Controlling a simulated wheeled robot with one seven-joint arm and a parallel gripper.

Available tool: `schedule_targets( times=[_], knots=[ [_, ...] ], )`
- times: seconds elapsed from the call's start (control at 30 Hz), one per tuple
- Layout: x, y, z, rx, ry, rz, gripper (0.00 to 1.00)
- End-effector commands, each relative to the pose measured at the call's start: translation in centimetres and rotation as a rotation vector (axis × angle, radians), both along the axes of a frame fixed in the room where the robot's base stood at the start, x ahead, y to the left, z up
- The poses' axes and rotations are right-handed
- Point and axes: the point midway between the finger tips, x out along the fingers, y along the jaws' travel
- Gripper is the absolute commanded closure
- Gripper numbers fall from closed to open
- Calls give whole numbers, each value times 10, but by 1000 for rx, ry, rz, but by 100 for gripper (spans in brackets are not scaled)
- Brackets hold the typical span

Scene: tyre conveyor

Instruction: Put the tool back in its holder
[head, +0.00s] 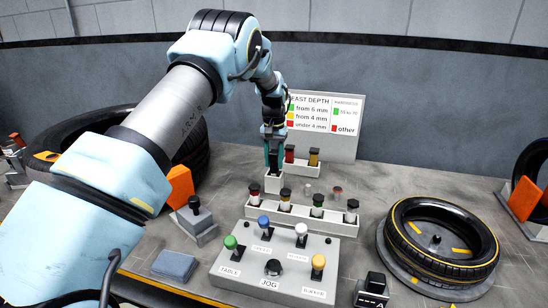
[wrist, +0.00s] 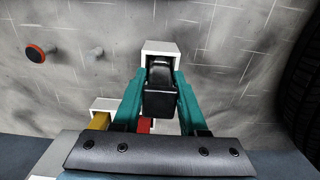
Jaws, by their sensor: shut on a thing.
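My gripper (head: 271,158) is at the back of the table, pointing down, with teal fingers. In the wrist view, my gripper (wrist: 160,95) is shut on a black tool (wrist: 160,100), its dark body between both fingers. A white square holder (wrist: 152,47) shows just beyond the tool, its opening partly covered by it. In the head view the white holder (head: 273,183) stands directly below my fingertips. The tool is mostly hidden by the fingers there. I cannot tell how deep it sits in the holder.
A white rack with a red-topped tool (head: 290,154) and a yellow-topped tool (head: 314,157) stands close behind at right. A control panel (head: 230,273) is in front. A tyre (head: 441,232) lies at right.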

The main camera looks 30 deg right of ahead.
Motion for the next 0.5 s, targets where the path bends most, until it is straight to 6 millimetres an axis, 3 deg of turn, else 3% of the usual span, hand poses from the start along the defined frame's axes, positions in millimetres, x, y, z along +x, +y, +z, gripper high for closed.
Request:
schedule_targets(
  times=[0.43,0.47,0.5],
  knots=[
    [0,0,-9,-1,-1,0,100],
    [0,0,-9,-1,-1,0,56],
    [0,0,-9,-1,-1,0,51]
  ],
)
